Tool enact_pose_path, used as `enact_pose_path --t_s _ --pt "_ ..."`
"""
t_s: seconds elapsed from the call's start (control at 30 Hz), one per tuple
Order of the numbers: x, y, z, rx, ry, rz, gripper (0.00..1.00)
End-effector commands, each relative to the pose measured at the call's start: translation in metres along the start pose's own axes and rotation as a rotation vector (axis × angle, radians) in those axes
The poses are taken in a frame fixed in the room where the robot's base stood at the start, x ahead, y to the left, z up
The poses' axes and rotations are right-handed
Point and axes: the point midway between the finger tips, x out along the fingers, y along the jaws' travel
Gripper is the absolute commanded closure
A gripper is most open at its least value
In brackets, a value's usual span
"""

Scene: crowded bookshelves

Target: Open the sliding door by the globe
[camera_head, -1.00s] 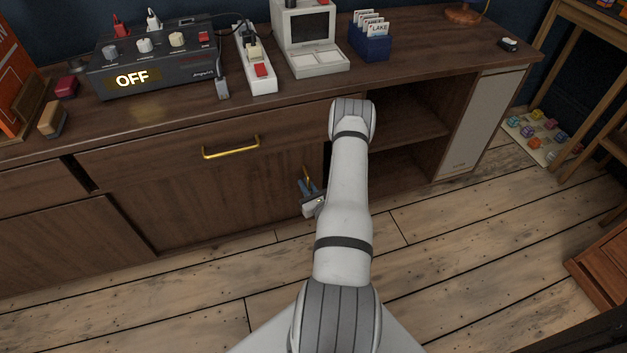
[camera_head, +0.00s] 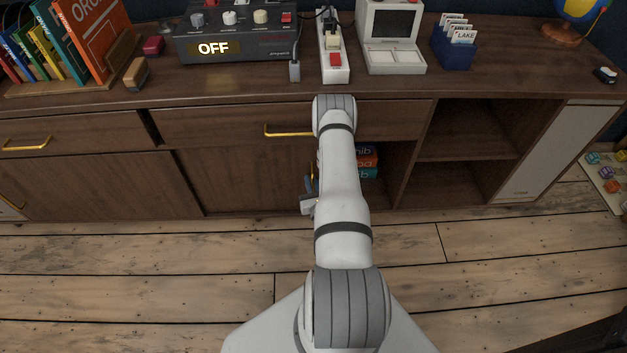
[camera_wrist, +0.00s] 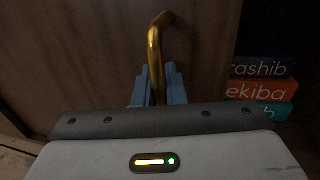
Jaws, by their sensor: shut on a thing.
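The sliding door (camera_head: 240,180) is a brown wooden panel low in the cabinet, under a drawer. Its gold handle shows in the wrist view (camera_wrist: 156,55), upright near the door's right side. My gripper (camera_head: 309,188) has its blue fingers shut on this handle, one on each side of it; the wrist view shows them close up (camera_wrist: 157,88). Right of the door is an open gap with several stacked books (camera_head: 368,165), which also show in the wrist view (camera_wrist: 262,92). My arm hides part of the gap. The globe (camera_head: 580,8) stands on the cabinet top at the far right, cut off by the frame.
A drawer (camera_head: 220,125) with a gold handle is above the door. An open shelf compartment (camera_head: 470,125) lies to the right, then a white panel (camera_head: 540,155). A control box showing OFF (camera_head: 235,45) sits on top. The wooden floor (camera_head: 150,290) in front is clear.

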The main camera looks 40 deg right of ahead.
Motion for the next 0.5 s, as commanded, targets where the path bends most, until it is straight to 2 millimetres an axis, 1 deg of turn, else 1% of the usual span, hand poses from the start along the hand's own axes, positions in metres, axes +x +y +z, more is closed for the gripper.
enact_pose_path --t_s 0.03,0.1,0.13,0.37,0.4,0.5 --pt "-0.0041 0.0013 -0.0026 0.003 0.010 0.001 1.00" --pt "-0.0043 0.0015 -0.0028 0.004 0.011 0.001 1.00" --pt "-0.0044 0.0016 -0.0028 0.004 0.011 0.002 0.88" --pt "-0.0026 0.0014 -0.0018 0.002 0.007 0.002 0.69" --pt "-0.0024 0.0014 -0.0016 0.002 0.007 0.002 0.67" --pt "-0.0019 0.0013 -0.0014 0.002 0.006 0.002 0.67"
